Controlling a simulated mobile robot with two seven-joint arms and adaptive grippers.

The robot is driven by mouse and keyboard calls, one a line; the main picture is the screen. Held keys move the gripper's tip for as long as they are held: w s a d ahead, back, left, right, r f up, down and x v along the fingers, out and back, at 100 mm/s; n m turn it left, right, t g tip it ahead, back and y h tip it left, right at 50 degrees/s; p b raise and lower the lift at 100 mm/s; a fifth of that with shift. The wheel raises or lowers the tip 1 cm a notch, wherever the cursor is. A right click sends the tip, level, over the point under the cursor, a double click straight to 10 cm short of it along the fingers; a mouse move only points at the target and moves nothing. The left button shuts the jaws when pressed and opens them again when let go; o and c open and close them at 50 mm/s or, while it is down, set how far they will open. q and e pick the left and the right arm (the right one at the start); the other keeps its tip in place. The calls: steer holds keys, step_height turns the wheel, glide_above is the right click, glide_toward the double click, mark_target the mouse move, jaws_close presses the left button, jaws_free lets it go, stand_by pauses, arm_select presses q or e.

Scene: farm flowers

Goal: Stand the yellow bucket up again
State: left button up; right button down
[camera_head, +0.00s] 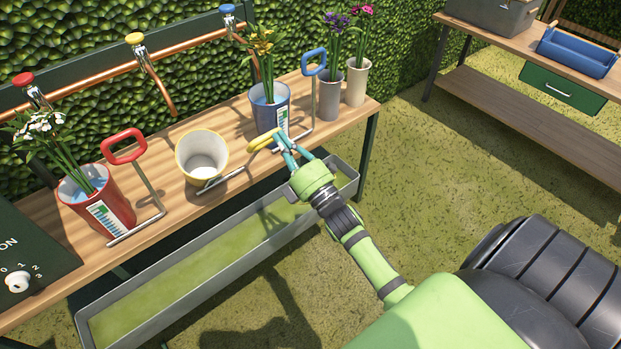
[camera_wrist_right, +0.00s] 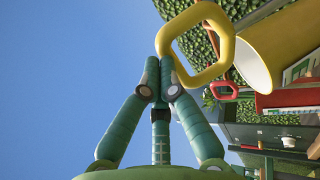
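My right gripper (camera_head: 280,140) is at this handle, between the yellow bucket and the blue bucket. In the right wrist view the fingertips (camera_wrist_right: 163,68) come together on a corner of the yellow handle (camera_wrist_right: 222,80), and the bucket's rim (camera_wrist_right: 262,66) shows behind it. My left gripper is not in view.
A red bucket (camera_head: 104,207) with white flowers stands left, a blue bucket (camera_head: 270,115) with yellow flowers right. Beyond it are two pale flower containers. Red (camera_head: 124,147) and blue (camera_head: 313,62) handles rise beside their buckets. A grey trough (camera_head: 160,315) lies below the bench (camera_head: 60,285).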

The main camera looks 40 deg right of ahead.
steer(key=w+r+g+p, duration=0.1)
steer(key=w+r+p, duration=0.1)
steer(key=p, duration=0.1)
steer(key=w+r+g+p, duration=0.1)
steer(key=w+r+p, duration=0.1)
steer(key=p, duration=0.1)
steer(key=w+r+g+p, duration=0.1)
steer(key=w+r+p, duration=0.1)
steer(key=w+p, duration=0.1)
steer(key=shift+a+p, duration=0.25)
steer(key=shift+p, duration=0.05)
steer(key=w+g+p, duration=0.4)
steer(key=w+p, duration=0.2)
steer(key=w, duration=0.2)
steer(key=shift+w+a+r+h+p, duration=0.3)
steer(key=shift+w+a+r+p, duration=0.05)
steer(key=shift+r+p, duration=0.1)
steer(key=shift+r, duration=0.15)
